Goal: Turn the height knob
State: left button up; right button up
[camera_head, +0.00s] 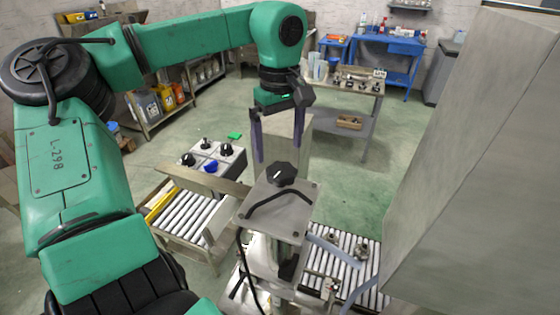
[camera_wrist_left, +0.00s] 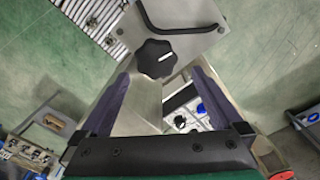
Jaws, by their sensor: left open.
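The height knob is most likely the black lobed knob (camera_head: 284,172) on top of the grey metal machine head (camera_head: 280,205), beside a bent black handle (camera_head: 280,196). In the left wrist view the black knob (camera_wrist_left: 155,60) shows a short white mark on its top. My left gripper (camera_head: 278,150) points down above and slightly behind the knob, with its two purple fingers apart and nothing between them. In the left wrist view the left gripper (camera_wrist_left: 160,82) is open, and the knob appears just beyond its fingertips, apart from them. My right gripper is not in view.
A control box (camera_head: 208,160) with several black knobs and a blue one stands left of the machine. Roller conveyors (camera_head: 187,215) lie on both sides. A large grey panel (camera_head: 480,170) blocks the right. Benches and shelves stand farther back, with open green floor between.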

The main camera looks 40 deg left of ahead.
aim_at(282, 170)
pick_arm(q)
jog(key=f+p, duration=0.1)
jog(key=f, duration=0.2)
jog(key=w+f, duration=0.1)
jog(key=f, duration=0.2)
jog(key=shift+w+a+p, duration=0.1)
jog(key=shift+p, duration=0.25)
jog(key=shift+f, duration=0.5)
jog(key=shift+s, duration=0.3)
jog(key=shift+w, duration=0.15)
jog(key=c, duration=1.1)
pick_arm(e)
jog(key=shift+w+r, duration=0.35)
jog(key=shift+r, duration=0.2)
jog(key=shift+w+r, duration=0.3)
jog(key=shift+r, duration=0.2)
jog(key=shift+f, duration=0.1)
